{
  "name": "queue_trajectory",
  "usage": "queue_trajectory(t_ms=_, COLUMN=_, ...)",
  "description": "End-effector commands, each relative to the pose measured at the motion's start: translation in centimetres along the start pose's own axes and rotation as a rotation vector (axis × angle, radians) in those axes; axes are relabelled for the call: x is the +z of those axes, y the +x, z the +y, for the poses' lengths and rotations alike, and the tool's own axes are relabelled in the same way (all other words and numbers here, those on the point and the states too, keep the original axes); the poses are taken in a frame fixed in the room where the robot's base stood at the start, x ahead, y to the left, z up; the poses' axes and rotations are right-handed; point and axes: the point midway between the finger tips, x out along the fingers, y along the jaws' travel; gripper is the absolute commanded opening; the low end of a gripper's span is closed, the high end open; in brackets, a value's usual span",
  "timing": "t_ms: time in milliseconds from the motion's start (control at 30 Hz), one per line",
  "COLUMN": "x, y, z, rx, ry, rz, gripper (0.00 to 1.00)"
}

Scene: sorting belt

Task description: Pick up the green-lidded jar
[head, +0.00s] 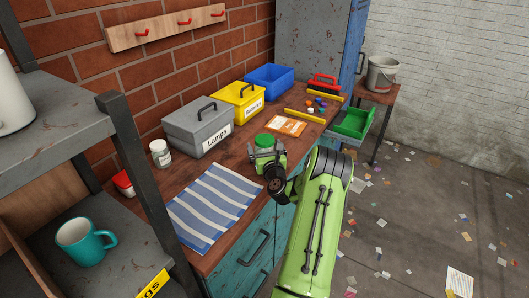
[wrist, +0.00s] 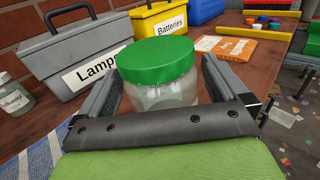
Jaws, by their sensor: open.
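The green-lidded jar (wrist: 158,62) stands upright between the two fingers of my gripper (wrist: 160,92) in the wrist view. It has a clear or whitish body and a wide green lid. In the head view the jar's lid (head: 265,140) shows on the wooden workbench, with my gripper (head: 266,158) around the jar. My gripper is open, one finger on each side of the jar. A small gap shows at the right finger; whether the left finger touches I cannot tell. The jar's base is hidden by my gripper.
The grey Lamps box (head: 196,128), yellow Batteries box (head: 241,101) and blue bin (head: 270,80) line the wall behind. A white-lidded jar (head: 160,154) and striped cloth (head: 212,208) lie left. An orange packet (head: 286,124) and green tray (head: 352,122) are right.

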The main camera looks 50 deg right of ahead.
Motion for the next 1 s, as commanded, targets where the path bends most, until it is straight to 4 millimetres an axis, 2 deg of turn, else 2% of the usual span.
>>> queue_trajectory(t_ms=100, x=0.0, y=0.9, z=-0.1, rx=-0.002, ry=0.001, rz=0.0, gripper=1.0)
queue_trajectory(t_ms=267, x=-0.1, y=0.9, z=-0.1, rx=-0.002, ry=0.002, rz=0.002, gripper=1.0)
queue_trajectory(t_ms=367, x=-0.1, y=0.8, z=-0.1, rx=-0.002, ry=0.002, rz=0.002, gripper=0.88)
queue_trajectory(t_ms=667, x=-0.1, y=0.8, z=-0.1, rx=-0.001, ry=0.002, rz=0.002, gripper=0.43)
queue_trajectory(t_ms=867, x=0.1, y=0.8, z=-0.1, rx=-0.001, ry=0.002, rz=0.0, gripper=0.43)
queue_trajectory(t_ms=967, x=1.4, y=0.8, z=-0.1, rx=-0.002, ry=0.001, rz=-0.001, gripper=0.43)
queue_trajectory(t_ms=1000, x=2.4, y=0.8, z=-0.1, rx=-0.002, ry=0.001, rz=-0.002, gripper=0.43)
